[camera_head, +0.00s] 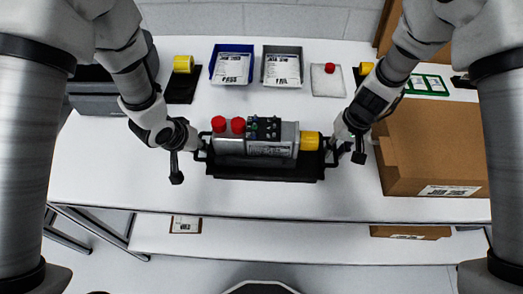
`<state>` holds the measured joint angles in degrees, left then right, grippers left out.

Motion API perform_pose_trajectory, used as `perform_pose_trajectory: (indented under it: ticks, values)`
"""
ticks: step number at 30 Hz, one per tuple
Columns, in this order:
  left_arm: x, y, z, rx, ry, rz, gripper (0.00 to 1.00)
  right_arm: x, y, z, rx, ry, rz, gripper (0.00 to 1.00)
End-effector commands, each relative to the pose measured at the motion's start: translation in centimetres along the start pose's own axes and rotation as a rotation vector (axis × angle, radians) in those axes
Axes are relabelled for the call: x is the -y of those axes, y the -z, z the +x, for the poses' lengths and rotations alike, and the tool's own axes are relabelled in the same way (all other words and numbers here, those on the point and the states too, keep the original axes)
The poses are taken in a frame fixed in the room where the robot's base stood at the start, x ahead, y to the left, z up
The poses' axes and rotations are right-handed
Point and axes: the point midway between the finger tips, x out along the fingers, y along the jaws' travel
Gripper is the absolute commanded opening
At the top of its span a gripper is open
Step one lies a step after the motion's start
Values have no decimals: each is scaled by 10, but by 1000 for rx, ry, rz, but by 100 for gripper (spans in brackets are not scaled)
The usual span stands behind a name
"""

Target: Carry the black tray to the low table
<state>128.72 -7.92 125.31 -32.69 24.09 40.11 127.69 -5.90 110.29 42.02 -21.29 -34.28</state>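The black tray (265,174) is near the front middle of the white table. It bears a grey cylindrical servo (231,146) with two red caps, a yellow end piece (309,141) and a small green circuit part on top. My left gripper (199,147) is at the tray's left handle and my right gripper (333,146) is at its right handle. The fingers are small and partly hidden by the wrists, so I cannot tell whether they are closed on the handles. No separate low table is clear; a lower white shelf (300,240) shows below the table's front edge.
A blue bin (215,77) marked PASS and a grey bin (267,77) marked FAIL stand at the back. A cardboard box (430,145) is close on the right. A dark machine (95,98) stands at the left. The table (110,180) is clear at front left.

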Motion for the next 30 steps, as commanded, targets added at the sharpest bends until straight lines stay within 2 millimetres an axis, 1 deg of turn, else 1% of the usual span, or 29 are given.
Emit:
perform_pose_trajectory:
  ticks: [6, 7, 9, 18, 22, 26, 30]
  values:
    - [0, 0, 1, -1, 0, 0, 25, 0, 0, 1, 0, 0, 0, 25]
    - [0, 0, 1, -1, 0, 0, 21, 0, 0, 1, 0, 0, 0, 21]
    - [0, 0, 0, -1, 0, 0, 0, 0, 0, 1, 0, 0, 0, 0]
    - [0, 0, 0, -1, 0, -1, 0, 0, 0, 0, 0, 0, 0, 0]
    - [0, 2, -3, -3, 0, -1, 0, 0, 1, -3, -2, 0, -1, 0]
    - [-2, 6, -12, -2, 0, -2, 0, 2, 1, -12, -2, 0, 0, 0]
    - [-5, 12, -27, -2, 1, -2, 0, 5, 1, -29, -2, -1, -1, 0]
